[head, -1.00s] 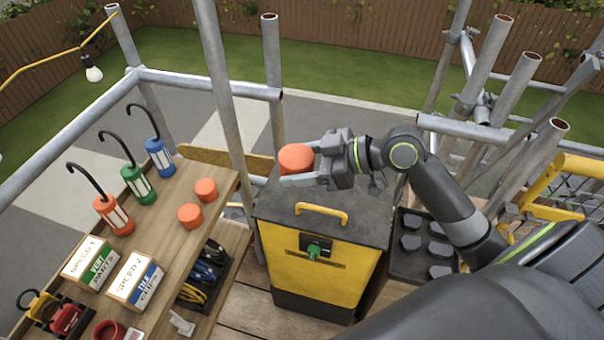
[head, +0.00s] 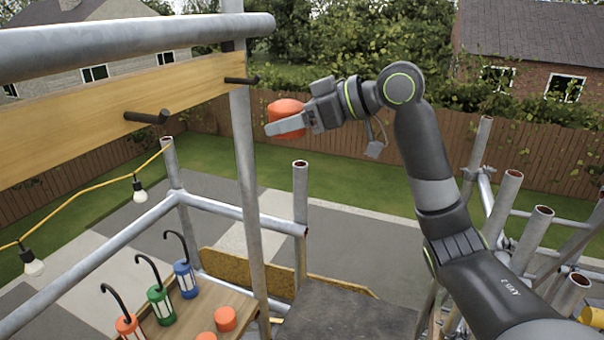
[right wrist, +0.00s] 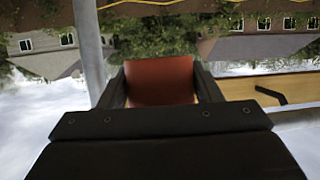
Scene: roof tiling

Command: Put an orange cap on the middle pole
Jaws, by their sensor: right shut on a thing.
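An orange cap (head: 286,108) is held in my right gripper (head: 284,118), high above the deck. The right wrist view also shows the orange cap (right wrist: 160,80) between the two dark fingers. In the head view, an upright pole (head: 300,215) with an open top stands near the centre, below the gripper and clear of the cap. Another open-topped pole (head: 169,165) stands further left. Two more orange caps (head: 225,318) lie on the wooden shelf at the bottom, one partly cut off. My left gripper is out of view.
A tall pole (head: 246,170) rises just left of the held cap. A wooden board (head: 90,125) with dark hooks and a horizontal tube (head: 110,48) cross the upper left. Several open-topped poles (head: 506,200) stand at right. Hook-topped lanterns (head: 160,303) stand on the shelf.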

